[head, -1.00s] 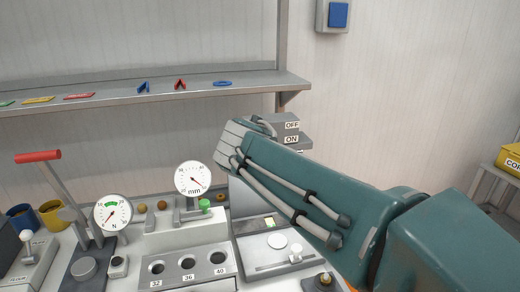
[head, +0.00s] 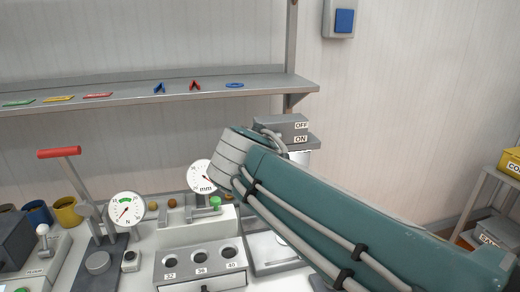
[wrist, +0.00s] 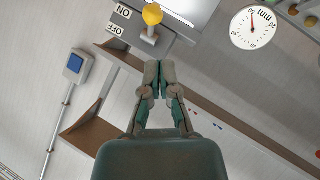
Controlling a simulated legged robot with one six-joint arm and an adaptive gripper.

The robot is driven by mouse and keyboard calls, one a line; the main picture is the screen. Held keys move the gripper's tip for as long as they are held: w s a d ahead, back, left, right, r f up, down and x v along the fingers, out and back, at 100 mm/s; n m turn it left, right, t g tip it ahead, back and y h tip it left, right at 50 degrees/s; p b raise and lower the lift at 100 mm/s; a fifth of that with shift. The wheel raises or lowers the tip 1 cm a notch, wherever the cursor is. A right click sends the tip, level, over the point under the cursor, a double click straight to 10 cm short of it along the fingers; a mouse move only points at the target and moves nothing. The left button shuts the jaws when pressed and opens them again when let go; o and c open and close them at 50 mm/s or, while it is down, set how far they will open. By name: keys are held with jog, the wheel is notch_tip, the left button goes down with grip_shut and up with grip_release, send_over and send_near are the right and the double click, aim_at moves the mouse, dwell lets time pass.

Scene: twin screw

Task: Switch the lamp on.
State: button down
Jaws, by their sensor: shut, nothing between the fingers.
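A grey switch box (head: 283,123) with OFF and ON labels stands below the shelf's right end in the head view. In the wrist view its lever with a yellow ball knob (wrist: 152,14) shows at the top, beside the ON label (wrist: 123,11) and the OFF label (wrist: 115,29). My gripper (wrist: 157,72) is shut and empty. Its fingertips appear below the knob in the wrist picture, apart from it. In the head view my arm hides the fingers and the lever. I cannot pick out the lamp for sure.
A shelf (head: 120,98) with small coloured pieces runs along the wall. A blue wall switch (head: 345,20) is at the upper right. The bench holds an mm dial (head: 199,175), an N dial (head: 127,209), a red-handled lever (head: 59,153) and a block with numbered holes (head: 201,261).

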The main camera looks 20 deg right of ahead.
jog(key=s+d+f+m+g+y, duration=0.1)
jog(key=s+f+g+y, duration=0.4)
jog(key=s+f, duration=1.2)
jog(key=shift+s+d+f+m+g+y, duration=0.15)
jog(key=shift+s+d+m+g+y, duration=0.2)
jog(key=shift+s+m, duration=0.4)
